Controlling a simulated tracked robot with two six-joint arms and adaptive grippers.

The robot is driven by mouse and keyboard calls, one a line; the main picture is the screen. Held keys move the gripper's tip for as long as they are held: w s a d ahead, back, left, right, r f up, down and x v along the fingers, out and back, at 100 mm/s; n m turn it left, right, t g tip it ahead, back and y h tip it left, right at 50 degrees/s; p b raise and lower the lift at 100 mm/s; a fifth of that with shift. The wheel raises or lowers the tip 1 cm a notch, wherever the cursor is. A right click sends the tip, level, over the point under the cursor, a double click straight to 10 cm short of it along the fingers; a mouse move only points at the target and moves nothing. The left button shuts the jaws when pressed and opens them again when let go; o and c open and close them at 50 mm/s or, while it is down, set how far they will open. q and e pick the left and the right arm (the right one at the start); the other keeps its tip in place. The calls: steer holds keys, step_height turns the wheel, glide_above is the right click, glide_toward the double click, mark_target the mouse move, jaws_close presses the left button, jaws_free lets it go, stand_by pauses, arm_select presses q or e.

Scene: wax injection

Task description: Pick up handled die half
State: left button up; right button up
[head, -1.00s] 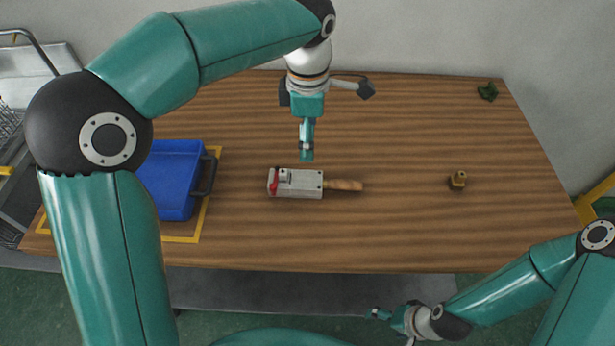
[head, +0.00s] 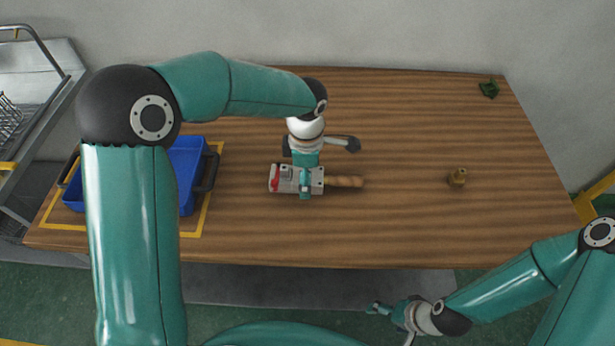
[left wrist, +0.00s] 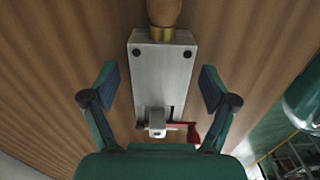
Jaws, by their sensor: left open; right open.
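The handled die half is a grey metal block (head: 287,184) with a brown wooden handle (head: 344,182) on its right and a red part (head: 274,178) at its left end. It lies on the wooden table. In the left wrist view the block (left wrist: 162,75) lies between the spread fingers of my left gripper (left wrist: 160,90), with visible gaps at both sides. In the head view my left gripper (head: 305,188) is over the block and hides part of it. My right gripper (head: 372,308) is open and empty, low in front of the table.
A blue bin (head: 187,165) stands inside a yellow-marked outline at the table's left. A small brass-coloured part (head: 457,178) stands right of the handle. A small green object (head: 489,90) lies in the far right corner. The table between them is clear.

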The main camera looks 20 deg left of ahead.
arm_select(q)
steer(key=shift+f, duration=0.35)
jaws_close()
steer(key=shift+w+r, duration=0.1)
stand_by(0.3)
